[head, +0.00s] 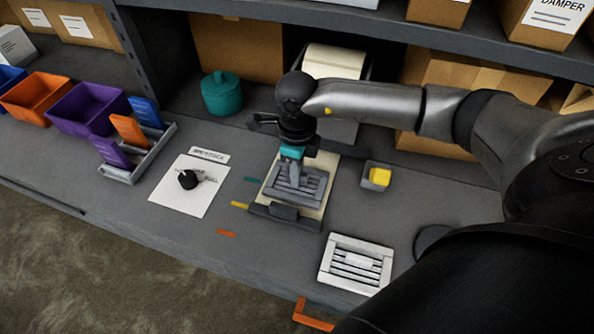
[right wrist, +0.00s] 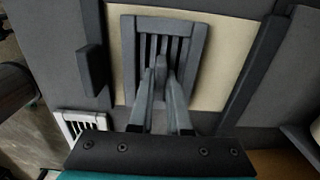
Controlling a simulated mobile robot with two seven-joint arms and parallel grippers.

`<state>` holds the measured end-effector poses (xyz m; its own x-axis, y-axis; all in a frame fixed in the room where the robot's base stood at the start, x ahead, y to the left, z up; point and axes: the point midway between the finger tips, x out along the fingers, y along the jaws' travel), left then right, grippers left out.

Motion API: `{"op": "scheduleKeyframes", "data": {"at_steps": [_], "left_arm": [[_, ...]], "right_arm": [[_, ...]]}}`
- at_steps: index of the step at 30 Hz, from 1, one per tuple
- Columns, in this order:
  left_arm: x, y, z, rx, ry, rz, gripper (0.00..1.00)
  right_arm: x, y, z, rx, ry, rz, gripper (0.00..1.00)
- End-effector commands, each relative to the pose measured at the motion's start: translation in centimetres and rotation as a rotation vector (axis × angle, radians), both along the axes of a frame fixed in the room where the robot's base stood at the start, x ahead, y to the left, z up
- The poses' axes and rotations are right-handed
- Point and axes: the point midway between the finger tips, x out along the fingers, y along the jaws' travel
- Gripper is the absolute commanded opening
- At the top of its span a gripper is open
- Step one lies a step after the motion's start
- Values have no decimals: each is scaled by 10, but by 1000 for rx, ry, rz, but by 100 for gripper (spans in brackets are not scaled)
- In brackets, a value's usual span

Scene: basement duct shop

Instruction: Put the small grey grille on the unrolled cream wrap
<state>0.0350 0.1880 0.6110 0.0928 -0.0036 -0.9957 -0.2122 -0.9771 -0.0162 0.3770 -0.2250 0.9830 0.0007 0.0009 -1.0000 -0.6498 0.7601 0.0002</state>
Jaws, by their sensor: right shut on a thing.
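The small grey slatted grille (head: 299,187) lies flat over the unrolled cream wrap (head: 331,168), with cream showing around it. My right gripper (head: 289,168) is above it, shut on the grille. In the right wrist view the fingers (right wrist: 163,75) close on a slat of the grille (right wrist: 200,48), and the cream wrap (right wrist: 232,50) shows on both sides. I cannot tell whether the grille touches the wrap or hovers just above it. My left gripper is not in view.
Dark bars lie across the wrap's near end (head: 285,214) and far end. A white grille (head: 356,263) lies at front right. A grey tray (head: 367,186) holds a yellow block (head: 379,176). A teal pot (head: 222,93) stands behind. A white sheet (head: 187,199) with a black knob lies left.

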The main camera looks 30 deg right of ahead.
Motion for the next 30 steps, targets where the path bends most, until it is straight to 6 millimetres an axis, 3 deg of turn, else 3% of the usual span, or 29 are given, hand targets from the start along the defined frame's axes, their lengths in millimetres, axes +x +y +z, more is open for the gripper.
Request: {"op": "scheduleKeyframes", "data": {"at_steps": [4, 5, 12, 23, 30], "left_arm": [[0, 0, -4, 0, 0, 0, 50], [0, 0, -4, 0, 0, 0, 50], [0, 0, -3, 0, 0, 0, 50], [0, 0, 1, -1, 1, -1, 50], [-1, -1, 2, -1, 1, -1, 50]], "right_arm": [[0, 0, -4, 1, -1, 0, 0], [0, 0, -3, 0, 0, 0, 18], [0, 0, -3, 0, 0, 0, 45], [0, 0, 2, 0, 0, 0, 46], [2, 0, 47, 0, -6, 0, 46]]}}
